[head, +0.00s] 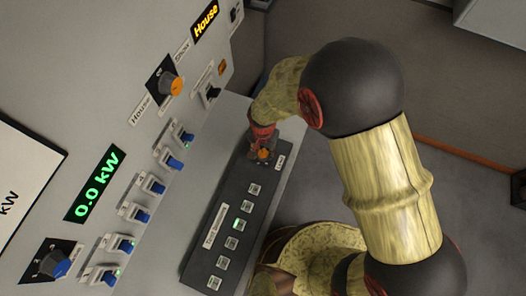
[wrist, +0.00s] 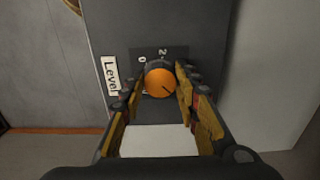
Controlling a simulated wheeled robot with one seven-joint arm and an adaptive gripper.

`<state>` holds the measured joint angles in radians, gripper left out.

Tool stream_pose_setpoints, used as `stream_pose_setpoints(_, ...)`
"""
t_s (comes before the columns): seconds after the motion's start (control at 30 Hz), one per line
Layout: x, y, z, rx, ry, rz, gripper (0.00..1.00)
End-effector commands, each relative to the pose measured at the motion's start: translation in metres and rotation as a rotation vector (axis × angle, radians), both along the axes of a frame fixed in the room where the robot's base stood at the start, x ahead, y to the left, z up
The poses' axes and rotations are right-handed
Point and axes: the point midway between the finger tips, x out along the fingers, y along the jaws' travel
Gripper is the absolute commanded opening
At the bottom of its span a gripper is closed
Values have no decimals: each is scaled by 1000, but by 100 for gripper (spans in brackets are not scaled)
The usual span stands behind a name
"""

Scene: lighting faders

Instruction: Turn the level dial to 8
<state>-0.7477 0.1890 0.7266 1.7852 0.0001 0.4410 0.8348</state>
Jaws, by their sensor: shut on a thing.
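The level dial is an orange round knob (wrist: 161,83) with a dark pointer line, in the middle of the wrist view. The pointer slants toward the lower right. A white label reading "Level" (wrist: 110,75) stands to its left, and the figures "0" and "2" show on the dark scale beside and above it. My gripper (wrist: 160,88) has a finger on each side of the knob and is shut on it. In the head view the orange knob (head: 263,154) shows at the top end of the dark button panel, under my gripper (head: 262,145). The figure 8 is hidden.
The dark panel (head: 210,250) carries several square buttons, one lit green. The upright console holds blue switches (head: 142,215), another orange knob (head: 176,86), a blue knob (head: 61,267) and a green "0.0 kW" display (head: 95,184). Open floor lies to the right.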

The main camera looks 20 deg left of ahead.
Motion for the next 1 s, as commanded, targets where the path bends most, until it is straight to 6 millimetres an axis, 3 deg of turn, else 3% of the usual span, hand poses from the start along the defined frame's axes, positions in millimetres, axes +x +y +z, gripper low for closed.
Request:
stream_pose_setpoints(0.5, 1, 1, 1, 2, -1, -441, 6)
stream_pose_setpoints(1.0, 1, 1, 0, 2, -1, -621, 6)
